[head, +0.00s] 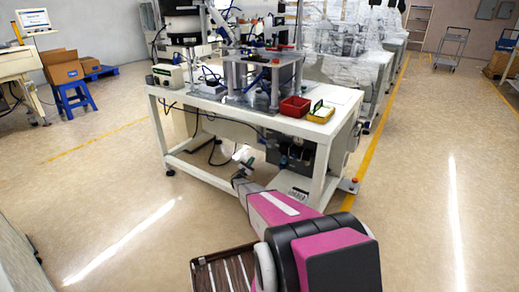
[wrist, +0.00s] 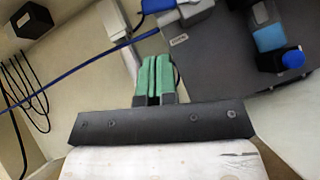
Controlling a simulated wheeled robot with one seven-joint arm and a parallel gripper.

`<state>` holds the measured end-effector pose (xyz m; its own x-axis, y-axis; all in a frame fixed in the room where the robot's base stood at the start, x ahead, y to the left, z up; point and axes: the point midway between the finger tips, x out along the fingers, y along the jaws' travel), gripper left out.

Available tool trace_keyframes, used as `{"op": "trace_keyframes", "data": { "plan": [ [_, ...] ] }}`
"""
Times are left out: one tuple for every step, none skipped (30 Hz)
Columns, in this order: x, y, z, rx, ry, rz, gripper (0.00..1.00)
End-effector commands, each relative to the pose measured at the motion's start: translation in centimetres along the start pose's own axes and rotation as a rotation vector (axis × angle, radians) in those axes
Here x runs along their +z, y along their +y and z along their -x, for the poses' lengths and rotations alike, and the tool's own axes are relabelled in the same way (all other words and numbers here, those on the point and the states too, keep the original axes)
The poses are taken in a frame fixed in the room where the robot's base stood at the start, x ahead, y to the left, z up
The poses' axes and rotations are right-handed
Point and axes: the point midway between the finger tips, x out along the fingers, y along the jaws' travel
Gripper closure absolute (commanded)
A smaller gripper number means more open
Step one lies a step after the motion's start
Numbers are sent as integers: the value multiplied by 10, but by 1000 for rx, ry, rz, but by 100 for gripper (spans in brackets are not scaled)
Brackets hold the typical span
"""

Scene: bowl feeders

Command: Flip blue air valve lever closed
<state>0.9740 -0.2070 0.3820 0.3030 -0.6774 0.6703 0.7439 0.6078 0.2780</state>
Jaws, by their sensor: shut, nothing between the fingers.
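My gripper (wrist: 153,62) shows in the wrist view with two green fingers side by side, shut with nothing between them. A blue lever-like part (wrist: 158,5) on a grey fitting lies beyond the fingertips at the top edge, partly cut off; it may be the air valve lever. It looks apart from the fingers. Farther right, a fitting with a light-blue block (wrist: 269,38) and a dark-blue knob (wrist: 293,58) sits on a dark grey panel. In the head view my gripper (head: 243,156) is small, under the white table's front edge; the lever cannot be made out there.
A blue hose (wrist: 75,60) crosses the wrist view at left, near the fingertips. Black cables (wrist: 25,90) hang at far left. The white table (head: 240,116) carries a machine, a red bin (head: 295,106) and a yellow bin (head: 320,113).

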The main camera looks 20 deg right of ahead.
Motion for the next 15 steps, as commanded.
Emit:
{"op": "trace_keyframes", "data": {
  "plan": [
    [-2, 1, 2, 3, -13, 21, 100],
    [-2, 1, 2, 4, -17, 30, 100],
    [-2, 0, 2, 5, -21, 36, 100],
    [-1, 0, 1, 5, -22, 38, 100],
    [-1, 0, 0, 5, -23, 39, 100],
    [-1, 0, -3, 5, -22, 39, 100],
    [-1, 0, -5, 4, -22, 38, 100],
    [-1, 0, -7, 4, -22, 38, 100],
    [0, 0, -11, 4, -22, 37, 100],
    [0, 0, -15, 3, -22, 37, 100],
    [0, 0, -19, 3, -22, 37, 100],
    [0, 0, -24, 3, -22, 36, 100],
    [0, 1, -29, 3, -22, 36, 100],
    [0, 1, -34, 3, -21, 36, 100],
    [0, 1, -40, 3, -21, 35, 100]
  ]
}}
